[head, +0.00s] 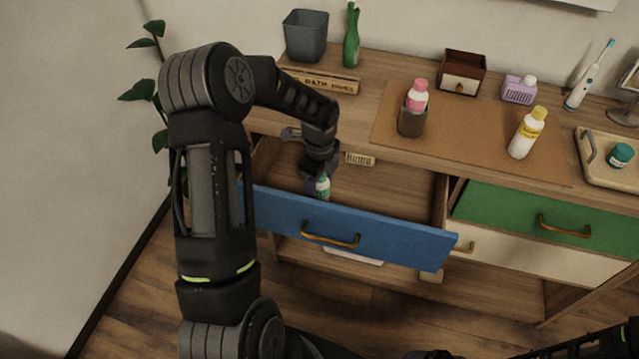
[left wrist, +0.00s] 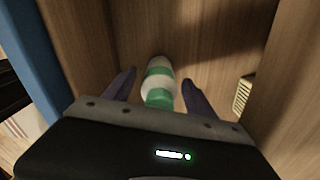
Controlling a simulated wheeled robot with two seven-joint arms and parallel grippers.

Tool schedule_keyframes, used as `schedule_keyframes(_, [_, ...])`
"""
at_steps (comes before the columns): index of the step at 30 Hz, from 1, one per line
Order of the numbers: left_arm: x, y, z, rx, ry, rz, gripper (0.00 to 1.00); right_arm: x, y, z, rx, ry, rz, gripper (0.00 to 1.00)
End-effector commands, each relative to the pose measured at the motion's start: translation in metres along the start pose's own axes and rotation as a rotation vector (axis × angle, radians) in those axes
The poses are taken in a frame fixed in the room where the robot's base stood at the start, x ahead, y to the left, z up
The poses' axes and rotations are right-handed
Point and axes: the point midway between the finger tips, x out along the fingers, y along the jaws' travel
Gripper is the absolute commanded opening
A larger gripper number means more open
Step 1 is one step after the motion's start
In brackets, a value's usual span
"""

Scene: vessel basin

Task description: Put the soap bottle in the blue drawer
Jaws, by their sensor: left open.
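The blue drawer (head: 350,228) is pulled out of the wooden cabinet, and its blue front also shows at the left edge of the left wrist view (left wrist: 35,60). A small white and green bottle (head: 323,187), which looks like the soap bottle, is inside it, partly hidden by my gripper and the drawer front. In the left wrist view the bottle (left wrist: 158,82) is between my fingers, with a gap on each side. My left gripper (left wrist: 160,77) is open, down inside the drawer around the bottle. Whether the bottle touches the drawer floor I cannot tell.
A small beige slotted item (head: 360,159) is near the drawer's back. The counter above holds a pink-capped bottle in a brown cup (head: 411,122), a yellow-capped bottle (head: 527,133), a purple dispenser (head: 519,91) and a tray (head: 610,176). The green drawer (head: 525,214) is beside the blue one.

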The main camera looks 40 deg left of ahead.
Motion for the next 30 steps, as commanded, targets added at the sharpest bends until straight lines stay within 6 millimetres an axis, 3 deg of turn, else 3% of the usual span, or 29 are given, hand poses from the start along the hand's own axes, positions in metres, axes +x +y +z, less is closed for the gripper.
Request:
schedule_keyframes(8, [-0.026,-0.001,0.001,-0.001,-0.001,-0.004,0.65,0.0,0.0,0.0,0.0,0.0,0.0,0.81])
schedule_keyframes(21, [-0.11,-0.001,0.001,-0.001,-0.001,-0.004,0.65,0.003,0.001,0.0,0.0,0.0,0.0,0.81])
schedule_keyframes(30, [-0.123,0.0,0.0,0.0,0.0,0.001,0.65,0.003,0.001,0.0,0.0,0.0,0.0,0.81])
